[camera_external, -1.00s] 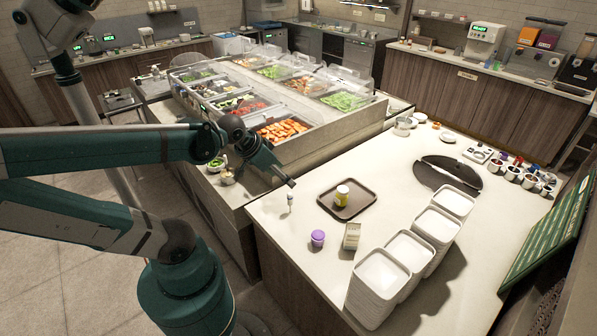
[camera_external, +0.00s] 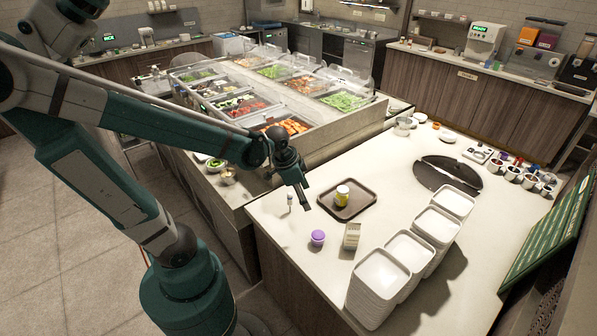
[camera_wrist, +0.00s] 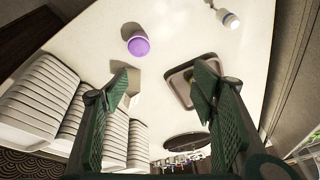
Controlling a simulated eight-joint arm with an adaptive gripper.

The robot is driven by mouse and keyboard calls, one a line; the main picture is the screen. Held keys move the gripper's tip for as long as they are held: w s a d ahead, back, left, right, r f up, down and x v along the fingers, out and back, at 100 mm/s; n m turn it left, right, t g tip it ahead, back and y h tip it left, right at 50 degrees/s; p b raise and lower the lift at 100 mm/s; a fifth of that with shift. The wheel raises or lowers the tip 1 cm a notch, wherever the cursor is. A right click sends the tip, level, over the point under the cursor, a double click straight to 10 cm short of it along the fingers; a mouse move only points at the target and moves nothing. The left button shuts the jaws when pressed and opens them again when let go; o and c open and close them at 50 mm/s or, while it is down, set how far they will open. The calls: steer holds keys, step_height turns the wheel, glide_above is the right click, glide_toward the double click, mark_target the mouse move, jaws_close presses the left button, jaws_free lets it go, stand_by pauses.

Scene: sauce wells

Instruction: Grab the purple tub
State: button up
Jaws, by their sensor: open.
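The purple tub (camera_external: 317,238) stands on the white counter near its front left edge, just left of a small carton. In the wrist view the purple tub (camera_wrist: 138,45) shows at the upper left, beyond and between the fingers. My gripper (camera_external: 305,208) hangs above the counter, left of the tray and up from the tub in the picture. In the wrist view my gripper (camera_wrist: 165,82) has its two green fingers wide apart with nothing between them. The tub is apart from the fingers.
A brown tray (camera_external: 360,205) holds a yellow jar (camera_external: 342,194). A carton (camera_external: 351,237) stands beside the tub. Stacked white containers (camera_external: 381,275) line the front. A small white-topped bottle (camera_external: 290,202) stands near the left edge. Cups (camera_external: 513,173) stand at the far right.

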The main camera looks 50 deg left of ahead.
mark_target(318, 233)
steer(key=w+d+f+m+g, duration=0.1)
steer(key=f, duration=0.3)
steer(key=w+d+f+m+g+b, duration=0.1)
steer(key=d+f+m, duration=0.1)
steer(key=f, duration=0.2)
steer(key=d+f+m, duration=0.1)
steer(key=d+f, duration=0.1)
steer(key=f, duration=0.2)
steer(key=shift+w+d+f+m+g+b, duration=0.15)
steer(key=shift+w+f+m+g+b, duration=0.1)
steer(key=shift+w+m+g+b, duration=0.15)
steer(key=shift+d+f, duration=0.25)
steer(key=shift+f, duration=0.4)
steer(key=shift+w+d+f+b, duration=0.1)
steer(key=shift+f+b, duration=0.2)
steer(key=shift+f, duration=0.95)
steer(key=shift+f, duration=0.1)
steer(key=shift+w+d+f+b, duration=0.15)
steer(key=shift+f+b, duration=0.45)
steer(key=shift+f, duration=1.9)
steer(key=c, duration=1)
